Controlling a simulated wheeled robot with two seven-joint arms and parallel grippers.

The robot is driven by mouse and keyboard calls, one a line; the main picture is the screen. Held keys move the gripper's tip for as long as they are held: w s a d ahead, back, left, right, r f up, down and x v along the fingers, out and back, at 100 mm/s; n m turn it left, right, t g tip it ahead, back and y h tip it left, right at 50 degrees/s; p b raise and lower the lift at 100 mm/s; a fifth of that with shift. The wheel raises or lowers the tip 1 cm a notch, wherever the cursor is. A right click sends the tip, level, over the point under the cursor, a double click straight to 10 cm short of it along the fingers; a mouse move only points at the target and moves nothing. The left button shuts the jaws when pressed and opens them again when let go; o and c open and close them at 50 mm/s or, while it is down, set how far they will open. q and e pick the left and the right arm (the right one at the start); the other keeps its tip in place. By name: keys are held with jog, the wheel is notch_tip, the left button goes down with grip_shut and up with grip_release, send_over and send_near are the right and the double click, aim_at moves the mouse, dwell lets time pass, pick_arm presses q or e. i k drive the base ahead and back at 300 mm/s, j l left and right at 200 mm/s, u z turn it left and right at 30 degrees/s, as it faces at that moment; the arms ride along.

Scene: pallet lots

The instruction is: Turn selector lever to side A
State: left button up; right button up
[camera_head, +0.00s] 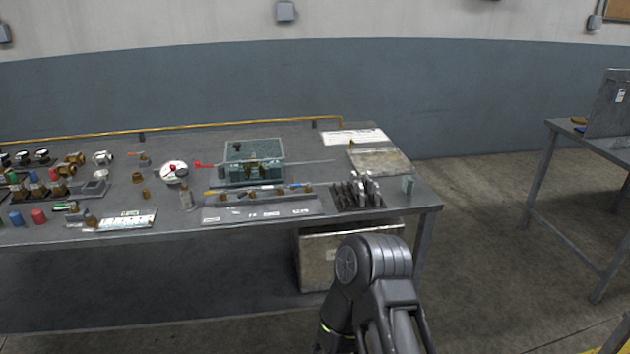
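A grey-green box fixture (253,173) stands toward the back of the workbench (150,238). A small red handle-like part (204,165) sticks out to its left, and a thin rod runs out to its right. A round white dial (172,172) with a red mark stands left of the red part. I cannot tell for sure which part is the selector lever, and no side A label is readable. Part of my arm shows at the bottom right of centre, in front of the bench. Neither gripper shows.
A board with small coloured tools (262,210) lies along the front edge. A rack of dark and metal pieces (357,194) stands at the right, near a flat tray (378,161). Several fittings and coloured caps crowd the left. A second table (588,140) stands far right, across open floor.

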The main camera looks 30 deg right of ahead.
aim_at(251, 189)
jog(key=i+l+z, duration=0.1)
jog(key=i+z, duration=0.2)
jog(key=i, duration=0.15)
jog(key=i+z, duration=0.3)
jog(key=i, duration=0.45)
